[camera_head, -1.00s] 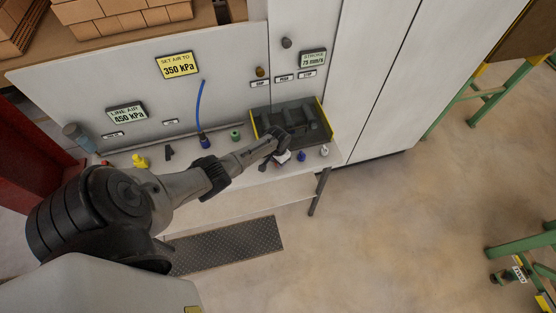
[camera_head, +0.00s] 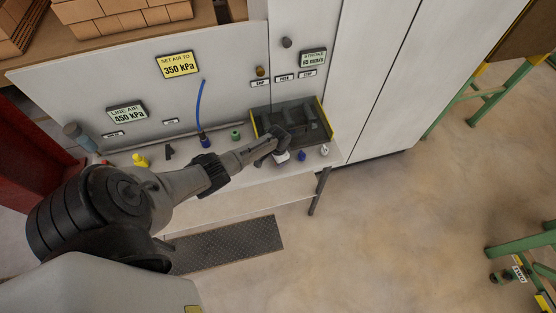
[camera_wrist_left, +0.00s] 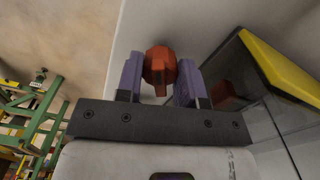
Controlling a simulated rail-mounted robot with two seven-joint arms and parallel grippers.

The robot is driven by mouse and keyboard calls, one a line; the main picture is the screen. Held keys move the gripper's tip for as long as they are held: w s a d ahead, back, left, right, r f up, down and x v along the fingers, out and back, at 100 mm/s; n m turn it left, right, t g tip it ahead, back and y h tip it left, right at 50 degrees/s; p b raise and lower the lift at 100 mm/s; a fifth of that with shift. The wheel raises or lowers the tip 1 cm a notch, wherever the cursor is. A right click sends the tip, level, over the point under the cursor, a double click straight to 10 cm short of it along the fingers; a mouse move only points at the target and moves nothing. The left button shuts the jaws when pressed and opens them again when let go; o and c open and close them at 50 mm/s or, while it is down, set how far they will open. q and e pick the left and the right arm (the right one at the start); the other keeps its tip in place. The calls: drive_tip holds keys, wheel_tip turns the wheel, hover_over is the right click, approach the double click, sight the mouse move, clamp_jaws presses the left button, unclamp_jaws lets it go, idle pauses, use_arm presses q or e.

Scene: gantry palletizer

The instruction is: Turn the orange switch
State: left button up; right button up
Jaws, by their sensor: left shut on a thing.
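The orange switch (camera_wrist_left: 160,66) shows in the left wrist view as a faceted orange knob on a pale surface. The purple fingers of my left gripper (camera_wrist_left: 160,84) stand on either side of it and are shut on it. In the head view my left gripper (camera_head: 281,147) is at the front of the bench by the dark tray, and it hides the switch there. My right gripper is in neither view.
The dark yellow-edged tray (camera_head: 258,122) is close beside my gripper. The floor at right is mostly clear.

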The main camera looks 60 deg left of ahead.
use_arm(q)
drive_tip(key=o, duration=0.9)
wheel_tip(320, 180, up, 14)
drive_tip(key=shift+f+p, duration=0.1)
drive_tip(key=shift+p, duration=0.4)
idle(0.4)
